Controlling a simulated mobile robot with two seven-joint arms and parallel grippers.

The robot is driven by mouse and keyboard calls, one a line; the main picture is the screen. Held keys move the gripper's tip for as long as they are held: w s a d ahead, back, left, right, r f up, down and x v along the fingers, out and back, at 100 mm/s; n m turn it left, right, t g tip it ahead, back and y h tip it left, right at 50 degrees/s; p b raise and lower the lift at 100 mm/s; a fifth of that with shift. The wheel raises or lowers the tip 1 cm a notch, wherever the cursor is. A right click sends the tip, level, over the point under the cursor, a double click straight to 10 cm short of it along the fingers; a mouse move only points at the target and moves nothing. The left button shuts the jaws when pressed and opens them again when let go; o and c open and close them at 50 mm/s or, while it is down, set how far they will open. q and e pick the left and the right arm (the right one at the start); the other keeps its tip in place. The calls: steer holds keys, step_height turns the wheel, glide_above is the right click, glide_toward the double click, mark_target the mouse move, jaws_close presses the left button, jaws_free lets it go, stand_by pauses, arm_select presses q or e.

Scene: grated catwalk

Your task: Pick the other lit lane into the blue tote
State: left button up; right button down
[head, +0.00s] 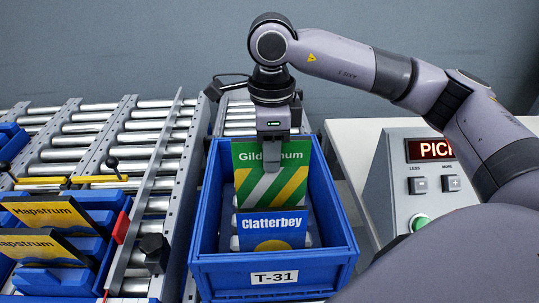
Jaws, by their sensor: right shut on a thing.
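The blue tote (272,291), labelled T-31, stands on rollers in the middle of the head view. My right gripper (272,160) comes down from above and is shut on a green packet (245,175) with white and yellow stripes. Whether the green packet touches the tote floor cannot be told. My left gripper is not in view.
At the left, yellow-and-black Hapstrum packets (50,216) lean in blue holders on roller lanes (70,140). A metal rail (150,180) divides the lanes from the tote. At the right, a grey control box (400,165) has a partly hidden red display, two buttons and a green button.

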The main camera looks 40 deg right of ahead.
steer(key=shift+f+b, duration=1.45)
steer(key=shift+f, duration=0.95)
steer(key=shift+f+b, duration=0.1)
steer(key=shift+b, duration=0.25)
